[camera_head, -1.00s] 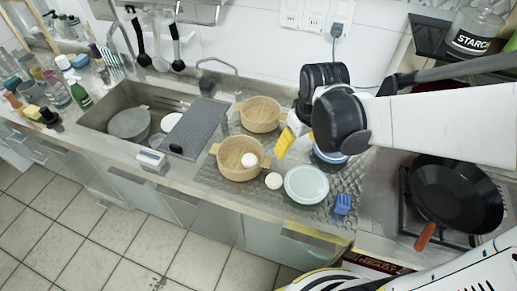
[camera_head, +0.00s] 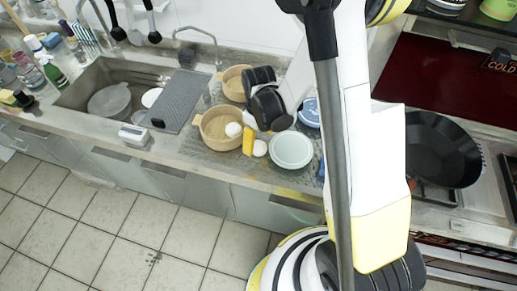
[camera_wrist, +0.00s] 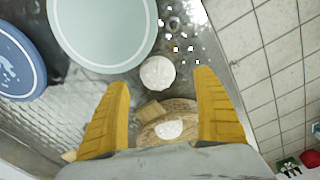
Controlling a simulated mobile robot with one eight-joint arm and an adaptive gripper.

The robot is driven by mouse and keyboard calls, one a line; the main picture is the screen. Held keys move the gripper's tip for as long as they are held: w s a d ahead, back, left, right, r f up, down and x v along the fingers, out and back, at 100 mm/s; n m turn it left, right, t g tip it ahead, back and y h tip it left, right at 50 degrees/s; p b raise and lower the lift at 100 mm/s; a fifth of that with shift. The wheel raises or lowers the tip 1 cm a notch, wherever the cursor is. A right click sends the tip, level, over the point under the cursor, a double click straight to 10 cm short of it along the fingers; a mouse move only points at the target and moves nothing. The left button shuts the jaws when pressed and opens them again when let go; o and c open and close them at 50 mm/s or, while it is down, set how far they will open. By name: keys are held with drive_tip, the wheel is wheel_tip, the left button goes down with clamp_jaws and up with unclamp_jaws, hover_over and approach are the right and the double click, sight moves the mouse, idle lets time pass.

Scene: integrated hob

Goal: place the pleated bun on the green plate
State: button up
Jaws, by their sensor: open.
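A white round bun (camera_head: 260,148) sits on the counter just left of the pale green plate (camera_head: 291,150). In the wrist view this bun (camera_wrist: 157,73) lies just beyond and between my fingertips, next to the rim of the green plate (camera_wrist: 103,28). A second white bun (camera_head: 233,129) is in the front wooden steamer basket (camera_head: 213,139), and it shows in the wrist view (camera_wrist: 169,129) between my fingers. I cannot clearly tell the pleats on either. My gripper (camera_head: 249,141) is open and empty, with yellow fingers pointing down by the counter bun. The green plate looks empty.
A blue-rimmed dish (camera_head: 308,113) stands behind the green plate. Another wooden basket (camera_head: 235,80) is behind the front one. A sink with a grey drying mat (camera_head: 186,100) is at left, a black pan (camera_head: 440,150) at right. The counter's front edge is close to the bun.

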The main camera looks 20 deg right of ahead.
sight(259, 145)
drive_tip(key=f, duration=0.1)
drive_tip(key=f+b, duration=0.1)
drive_tip(key=f, duration=0.1)
drive_tip(key=f+b, duration=0.1)
drive_tip(key=f, duration=0.1)
drive_tip(key=shift+w+d, duration=0.1)
drive_tip(key=shift+w, duration=0.2)
drive_tip(key=c, duration=1.3)
drive_tip(key=shift+c, duration=0.5)
drive_tip(key=shift+r, duration=0.1)
